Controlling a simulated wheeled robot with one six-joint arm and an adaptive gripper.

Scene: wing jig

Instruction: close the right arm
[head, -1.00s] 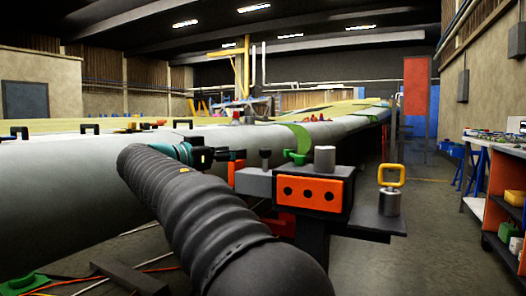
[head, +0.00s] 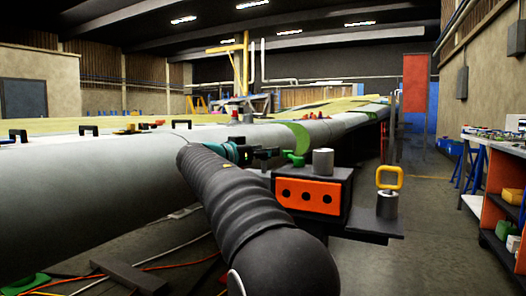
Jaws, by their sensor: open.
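A jig fixture stands at the right side of the wing. It has a dark block with an orange front plate (head: 310,194) with three dark holes, a green knob (head: 295,159) and a grey cylinder (head: 323,162) on top. A yellow loop handle (head: 389,176) stands on a grey cylinder on the shelf to its right. I cannot tell which part is the right arm. My gripper (head: 273,153) is open, small in view, just left of the green knob; whether it touches anything is unclear. My own arm covers the fixture's left side.
The long grey wing (head: 90,170) fills the left and runs far back, with black handles on top. Cables (head: 170,262) and a green part (head: 25,284) lie on the floor. A workbench (head: 480,190) stands at right. The aisle floor (head: 430,230) between is clear.

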